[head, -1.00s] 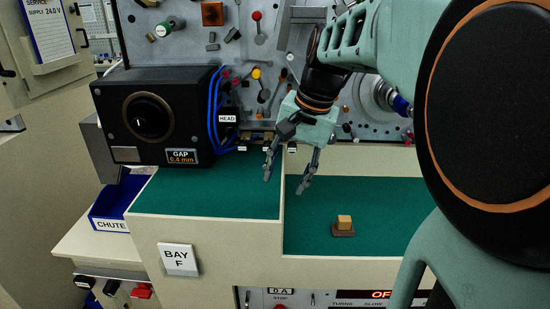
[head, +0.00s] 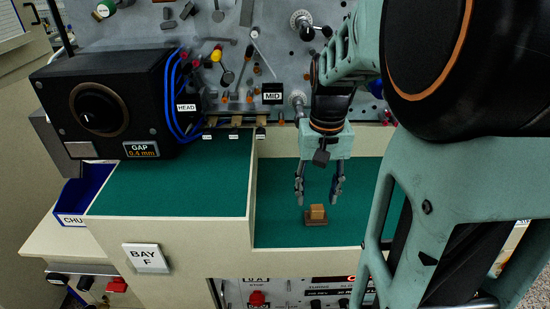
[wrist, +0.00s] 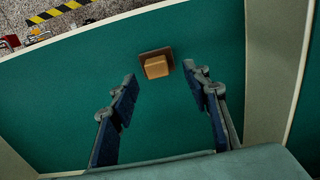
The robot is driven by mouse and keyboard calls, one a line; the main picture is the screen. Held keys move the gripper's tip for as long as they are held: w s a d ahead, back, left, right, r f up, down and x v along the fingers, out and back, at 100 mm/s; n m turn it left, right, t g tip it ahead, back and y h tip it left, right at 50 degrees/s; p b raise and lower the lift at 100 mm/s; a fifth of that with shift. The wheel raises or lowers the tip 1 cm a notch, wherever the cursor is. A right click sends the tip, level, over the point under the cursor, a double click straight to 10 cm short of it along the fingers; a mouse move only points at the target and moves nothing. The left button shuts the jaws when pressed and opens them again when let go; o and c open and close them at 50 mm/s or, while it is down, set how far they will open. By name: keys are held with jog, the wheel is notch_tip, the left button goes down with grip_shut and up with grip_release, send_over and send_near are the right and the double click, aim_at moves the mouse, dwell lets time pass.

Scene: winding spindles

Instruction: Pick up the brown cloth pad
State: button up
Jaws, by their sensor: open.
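A flat dark brown pad (head: 315,223) lies on the lower green surface, with a tan block (head: 317,212) on top of it. In the wrist view the pad (wrist: 142,57) shows as a dark edge around the block (wrist: 156,67), just ahead of the fingertips. I take this pad to be the brown cloth pad; the block covers its middle. My gripper (head: 318,202) points down, open and empty, above and slightly behind the block. Its fingers (wrist: 160,76) are spread on either side of the block's line. I see no contact.
The lower green bay (head: 283,186) is otherwise clear. A pale step wall (head: 251,215) rises on its left to a higher green shelf (head: 170,190). A black gap box (head: 105,105) stands there. A panel with knobs and levers (head: 250,50) is behind.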

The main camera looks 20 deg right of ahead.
aim_at(318, 208)
jog(key=f, duration=0.5)
jog(key=shift+d+f, duration=0.15)
jog(key=shift+d, duration=0.05)
grip_shut()
